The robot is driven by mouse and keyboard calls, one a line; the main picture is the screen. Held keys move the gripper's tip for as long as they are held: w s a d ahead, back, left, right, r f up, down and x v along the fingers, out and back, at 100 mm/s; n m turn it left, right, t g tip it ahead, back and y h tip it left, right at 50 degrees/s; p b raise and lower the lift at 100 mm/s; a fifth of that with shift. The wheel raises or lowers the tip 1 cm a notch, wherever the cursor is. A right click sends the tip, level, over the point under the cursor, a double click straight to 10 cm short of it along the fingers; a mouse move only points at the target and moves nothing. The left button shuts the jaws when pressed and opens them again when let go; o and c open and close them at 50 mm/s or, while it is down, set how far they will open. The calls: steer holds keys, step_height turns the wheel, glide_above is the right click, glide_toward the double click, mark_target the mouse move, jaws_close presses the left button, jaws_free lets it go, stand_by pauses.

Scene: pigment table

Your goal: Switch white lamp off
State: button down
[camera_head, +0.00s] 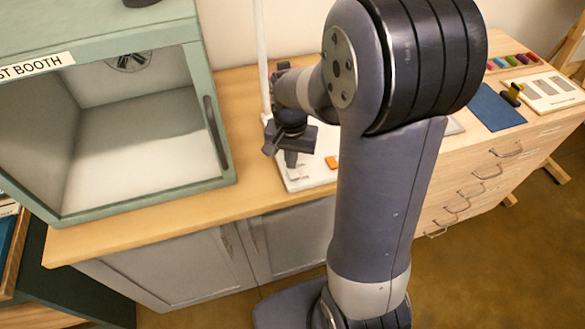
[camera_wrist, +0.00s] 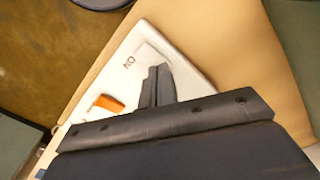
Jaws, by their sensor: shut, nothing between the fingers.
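The white lamp's flat base (camera_head: 299,182) rests on the wooden counter, with a thin white pole (camera_head: 262,50) rising behind it. The base also shows in the wrist view (camera_wrist: 190,80). An orange switch piece (camera_head: 332,162) sits on the base, and it also shows in the wrist view (camera_wrist: 108,103). Beside a pale rectangle on the base is the lettering "ON" (camera_wrist: 129,62). My gripper (camera_head: 291,160) is shut and empty, pointing down over the base, left of the orange piece in the head view. I cannot tell whether the fingertips touch the base. The lamp's head is out of view.
A green booth (camera_head: 205,120) with an open front stands on the counter to the left. A drawer cabinet (camera_head: 500,165) on the right carries a blue sheet (camera_head: 497,108), a sample card (camera_head: 548,92) and several colour pieces. Bare counter (camera_head: 150,215) lies before the booth.

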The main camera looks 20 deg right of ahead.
step_height(320, 180, up, 6)
steer(key=p, duration=0.4)
steer(key=shift+p, duration=0.3)
step_height(320, 180, down, 7)
steer(key=b, duration=0.6)
steer(key=shift+r, duration=0.15)
stand_by(0.3)
